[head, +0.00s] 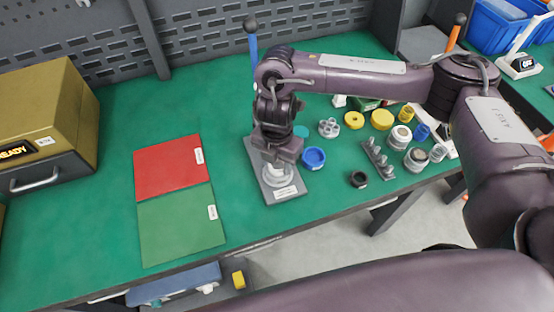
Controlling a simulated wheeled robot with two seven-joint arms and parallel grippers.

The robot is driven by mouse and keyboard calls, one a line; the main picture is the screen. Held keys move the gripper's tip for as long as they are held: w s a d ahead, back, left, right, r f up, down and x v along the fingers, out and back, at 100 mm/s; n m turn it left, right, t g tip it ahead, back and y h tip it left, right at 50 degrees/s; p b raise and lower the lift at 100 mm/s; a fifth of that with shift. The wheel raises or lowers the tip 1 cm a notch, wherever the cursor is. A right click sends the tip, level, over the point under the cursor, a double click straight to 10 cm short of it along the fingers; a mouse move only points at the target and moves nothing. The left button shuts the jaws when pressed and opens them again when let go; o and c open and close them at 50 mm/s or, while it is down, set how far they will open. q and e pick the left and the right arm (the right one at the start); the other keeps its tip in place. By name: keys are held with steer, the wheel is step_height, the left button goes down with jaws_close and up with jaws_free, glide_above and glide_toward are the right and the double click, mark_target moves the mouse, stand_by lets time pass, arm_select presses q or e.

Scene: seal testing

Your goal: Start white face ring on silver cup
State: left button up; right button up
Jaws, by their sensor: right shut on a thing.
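My right gripper (275,160) points down over a grey test stand plate (284,193) with a white label, near the middle of the green table. It is shut on a small white ring (276,168), which is mostly hidden by the fingers. Directly below it is a silver cup (276,180) on the plate. The ring appears at or just above the cup's top; I cannot tell if they touch. My left gripper is not in view.
A blue round cap (313,158) lies close right of the stand. Further right are a black ring (358,179), a grey rack (378,160), and several yellow and silver parts. A red mat (169,167) and green mat (180,225) lie left, beside a gold box (45,115).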

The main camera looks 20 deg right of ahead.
mark_target(277, 166)
steer(key=shift+f, duration=0.25)
steer(key=o, duration=0.9)
steer(key=shift+c, duration=0.2)
step_height(277, 166, up, 7)
steer(key=p, duration=0.7)
steer(key=shift+r, duration=0.1)
steer(key=shift+s, duration=0.15)
